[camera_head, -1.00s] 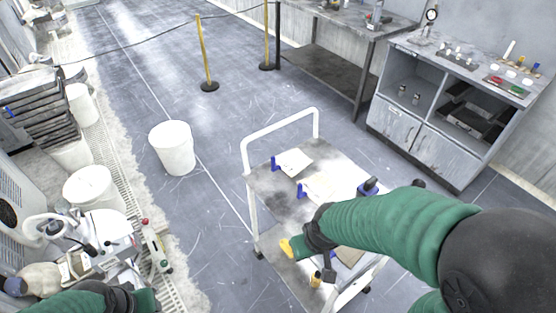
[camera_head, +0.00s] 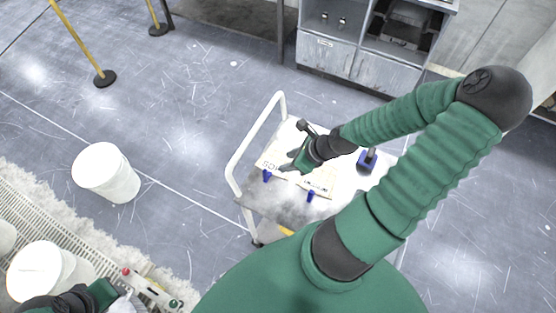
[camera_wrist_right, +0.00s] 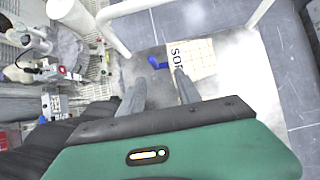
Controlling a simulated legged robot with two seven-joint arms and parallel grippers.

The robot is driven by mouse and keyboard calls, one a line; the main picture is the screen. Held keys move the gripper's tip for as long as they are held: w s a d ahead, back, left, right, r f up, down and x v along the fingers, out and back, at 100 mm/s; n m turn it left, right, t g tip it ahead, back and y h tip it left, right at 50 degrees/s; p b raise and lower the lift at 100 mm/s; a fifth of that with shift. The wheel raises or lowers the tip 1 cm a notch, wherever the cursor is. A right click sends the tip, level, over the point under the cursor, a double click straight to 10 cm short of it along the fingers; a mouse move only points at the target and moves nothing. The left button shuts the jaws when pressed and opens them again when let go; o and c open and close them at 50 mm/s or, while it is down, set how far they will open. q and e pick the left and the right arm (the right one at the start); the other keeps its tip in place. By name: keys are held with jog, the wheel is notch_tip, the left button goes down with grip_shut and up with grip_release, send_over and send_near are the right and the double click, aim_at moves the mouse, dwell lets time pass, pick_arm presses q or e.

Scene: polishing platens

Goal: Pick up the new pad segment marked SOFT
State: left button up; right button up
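The pad segment marked SOFT (camera_head: 272,163) is a pale, cream sheet on the cart's top, partly covered by my right gripper. In the right wrist view its letters SOF show on the gridded pad (camera_wrist_right: 203,60), near one fingertip. A second pale pad segment (camera_head: 318,184) with small dark lettering lies to its right. My right gripper (camera_head: 287,165) is over the SOFT pad, its fingers (camera_wrist_right: 158,77) apart and nothing between them. Whether a finger touches the pad is unclear. My left gripper (camera_head: 104,292) is at the lower left, its fingers not clear.
The cart (camera_head: 268,205) has a white rail (camera_head: 254,140) at its left. Blue clips (camera_head: 267,176) stand at the pads' near edges. A blue block with a dark handle (camera_head: 367,160) sits to the right. A white bucket (camera_head: 106,172) stands on the floor, with clear floor around it.

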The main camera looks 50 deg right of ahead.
jog(key=b, duration=0.2)
send_over(267, 174)
jog(key=s, duration=0.2)
jog(key=f, duration=0.7)
jog(key=shift+d, duration=0.25)
jog(key=x, duration=0.4)
jog(key=d+x, duration=0.1)
jog(key=shift+a+f, duration=0.1)
jog(key=shift+f, duration=0.5)
jog(key=shift+w+f, duration=0.1)
jog(key=shift+f, duration=0.05)
jog(key=shift+w+a, duration=0.1)
jog(key=shift+a, duration=0.4)
jog(key=shift+c, duration=1)
jog(key=c, duration=0.5)
grip_shut()
pick_arm(q)
jog(key=shift+s+a+f, duration=0.1)
jog(key=shift+a+f, duration=0.25)
jog(key=shift+f, duration=0.3)
jog(key=shift+s+a+f, duration=0.1)
jog(key=shift+a+f, duration=0.2)
jog(key=shift+f, duration=0.3)
pick_arm(e)
jog(key=shift+d, duration=0.25)
pick_arm(q)
jog(key=shift+a, duration=0.1)
pick_arm(e)
jog(key=shift+s+a, duration=0.1)
jog(key=shift+s, duration=0.1)
